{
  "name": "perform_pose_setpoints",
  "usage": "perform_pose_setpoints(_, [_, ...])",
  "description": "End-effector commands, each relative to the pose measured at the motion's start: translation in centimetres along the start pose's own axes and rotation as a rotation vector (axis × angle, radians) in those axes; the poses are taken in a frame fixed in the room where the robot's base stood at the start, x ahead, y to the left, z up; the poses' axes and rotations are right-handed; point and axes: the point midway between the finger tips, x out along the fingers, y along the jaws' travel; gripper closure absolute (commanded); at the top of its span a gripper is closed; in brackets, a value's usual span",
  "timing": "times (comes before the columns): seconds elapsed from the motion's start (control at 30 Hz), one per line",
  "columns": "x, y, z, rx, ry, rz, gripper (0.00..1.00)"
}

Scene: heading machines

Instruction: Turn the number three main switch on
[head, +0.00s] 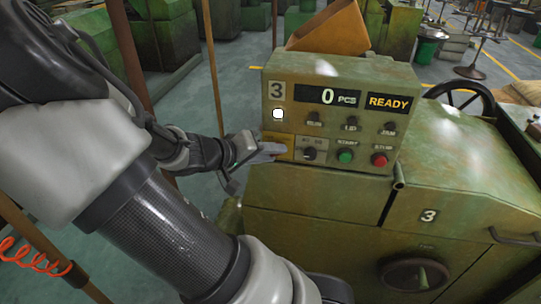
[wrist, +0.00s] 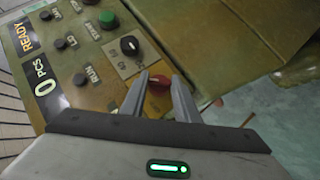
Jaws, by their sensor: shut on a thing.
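The control panel of machine number three (head: 345,95) is green, with a "3" plate and a display reading "0 PCS" and "READY". A white lamp (head: 278,113) on it is lit. The main switch, a red rotary knob (wrist: 158,84), sits at the panel's lower left corner on a yellow plate (head: 284,139). My gripper (head: 280,149) reaches it from the left. In the wrist view my gripper (wrist: 160,79) has one finger on each side of the red knob and is shut on it. In the head view the fingers hide the knob.
Beside the switch are a black selector knob (head: 309,154), a green button (head: 345,156) and a red button (head: 379,160). Several small black knobs sit above them. The green machine body (head: 320,208) stands below. A brown post (head: 212,65) rises near my arm.

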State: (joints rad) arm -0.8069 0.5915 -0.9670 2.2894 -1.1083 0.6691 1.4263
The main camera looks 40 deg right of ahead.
Motion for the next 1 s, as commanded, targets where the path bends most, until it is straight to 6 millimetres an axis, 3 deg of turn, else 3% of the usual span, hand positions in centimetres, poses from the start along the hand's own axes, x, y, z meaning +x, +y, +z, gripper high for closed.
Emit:
perform_pose_setpoints(0.67, [-0.01,0.06,0.00,0.046,0.000,-0.046,0.94])
perform_pose_setpoints(0.7, [-0.01,0.06,0.00,0.046,0.000,-0.045,0.69])
perform_pose_setpoints(0.8, [-0.01,0.07,0.00,0.045,0.000,-0.045,0.53])
perform_pose_setpoints(1.0, [0.00,0.09,0.00,0.044,0.000,-0.044,0.53])
